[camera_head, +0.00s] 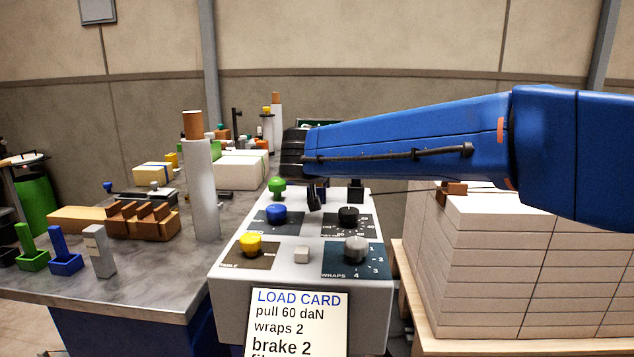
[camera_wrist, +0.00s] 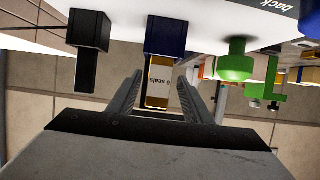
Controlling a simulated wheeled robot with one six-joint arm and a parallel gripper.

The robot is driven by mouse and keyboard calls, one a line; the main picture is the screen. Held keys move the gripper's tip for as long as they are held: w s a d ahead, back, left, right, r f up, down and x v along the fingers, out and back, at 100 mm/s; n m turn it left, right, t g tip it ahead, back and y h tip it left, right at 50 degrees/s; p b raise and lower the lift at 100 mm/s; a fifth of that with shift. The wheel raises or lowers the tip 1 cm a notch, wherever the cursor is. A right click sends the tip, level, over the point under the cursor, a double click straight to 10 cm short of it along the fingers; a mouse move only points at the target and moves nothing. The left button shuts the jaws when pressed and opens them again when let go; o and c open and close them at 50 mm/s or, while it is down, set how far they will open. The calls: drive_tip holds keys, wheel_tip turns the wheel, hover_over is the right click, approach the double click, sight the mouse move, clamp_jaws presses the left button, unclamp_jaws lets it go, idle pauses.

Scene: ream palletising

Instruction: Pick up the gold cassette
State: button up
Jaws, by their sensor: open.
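The gold cassette (camera_wrist: 157,90), with a pale label reading "0 seals", shows in the wrist view. It juts from a blue holder (camera_wrist: 165,33) on the white console. My gripper (camera_wrist: 160,80) is open, with one finger on each side of the cassette. A gap shows between each finger and the cassette; I cannot tell how deep it sits between them. In the head view my gripper (camera_head: 313,197) is at the console's back edge, and the cassette cannot be made out there.
The console (camera_head: 300,283) carries a green button (camera_head: 277,187) and several knobs. A black block (camera_wrist: 88,45) stands beside the blue holder. A ream stack (camera_head: 490,270) is at right. A cluttered grey table (camera_head: 150,270) is at left.

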drive_tip(key=x, duration=0.3)
drive_tip(key=shift+w+d+f, duration=0.1)
drive_tip(key=shift+f, duration=0.05)
drive_tip(key=shift+c, duration=0.6)
drive_tip(key=c, duration=1)
clamp_jaws()
